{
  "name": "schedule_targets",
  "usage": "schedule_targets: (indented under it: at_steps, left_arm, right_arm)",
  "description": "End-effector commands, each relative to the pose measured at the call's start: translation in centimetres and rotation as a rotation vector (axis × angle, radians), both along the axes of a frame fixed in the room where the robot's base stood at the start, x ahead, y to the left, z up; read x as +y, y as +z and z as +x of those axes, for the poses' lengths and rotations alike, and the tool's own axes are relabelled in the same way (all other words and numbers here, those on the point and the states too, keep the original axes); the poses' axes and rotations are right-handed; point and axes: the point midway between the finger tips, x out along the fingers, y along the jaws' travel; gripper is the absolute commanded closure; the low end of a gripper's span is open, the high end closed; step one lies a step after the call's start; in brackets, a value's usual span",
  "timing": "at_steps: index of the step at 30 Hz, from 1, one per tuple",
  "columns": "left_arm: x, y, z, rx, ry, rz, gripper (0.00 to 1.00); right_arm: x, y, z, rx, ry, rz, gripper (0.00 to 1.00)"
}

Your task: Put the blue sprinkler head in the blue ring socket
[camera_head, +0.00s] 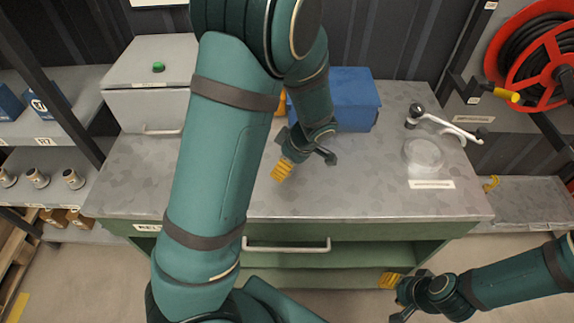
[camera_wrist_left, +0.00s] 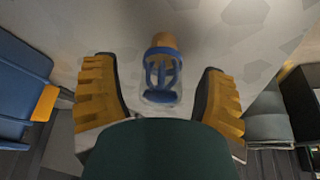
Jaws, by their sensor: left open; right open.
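A blue caged piece with an orange-tan end, which looks like the blue sprinkler head (camera_wrist_left: 160,75), shows in the left wrist view against the grey worktop (camera_head: 390,196). My left gripper (camera_head: 282,170) is low over the worktop. In the left wrist view its two yellow-padded fingers (camera_wrist_left: 160,98) are open, one on each side of the blue piece, with visible gaps. I cannot make out the sprinkler head in the head view, where my left arm covers part of the worktop. My right gripper (camera_head: 390,281) is open and empty, in front of the green cabinet. I cannot identify the blue ring socket.
A blue box (camera_head: 352,92) stands behind my left gripper. A grey case with a green button (camera_head: 158,67) is at the back left. A clear round dish (camera_head: 423,153) and a metal lever tool (camera_head: 447,124) lie at the right.

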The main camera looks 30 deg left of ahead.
Motion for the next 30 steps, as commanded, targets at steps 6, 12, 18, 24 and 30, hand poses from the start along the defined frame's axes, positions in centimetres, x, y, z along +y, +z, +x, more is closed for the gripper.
schedule_targets:
  at_steps: [6,12,18,24,30]
  left_arm:
    - [0.46,-1.10,-0.07,0.000,0.000,-0.001,0.28]
    - [0.46,-1.05,-0.06,0.000,0.000,-0.001,0.37]
    - [0.45,-1.05,-0.07,0.000,0.000,-0.001,1.00]
    - [0.46,-1.06,-0.08,0.000,0.000,-0.001,1.00]
    - [0.45,-0.92,-0.08,0.000,0.000,-0.001,1.00]
  right_arm:
    - [0.02,-0.19,-0.08,0.002,0.002,0.000,0.59]
    - [0.01,-0.17,-0.07,0.002,0.002,0.000,0.59]
    - [0.01,-0.17,-0.07,0.002,0.001,0.000,0.59]
    - [0.01,-0.18,-0.06,0.002,0.001,0.000,0.59]
    - [0.01,-0.15,-0.06,0.002,0.001,0.000,0.59]
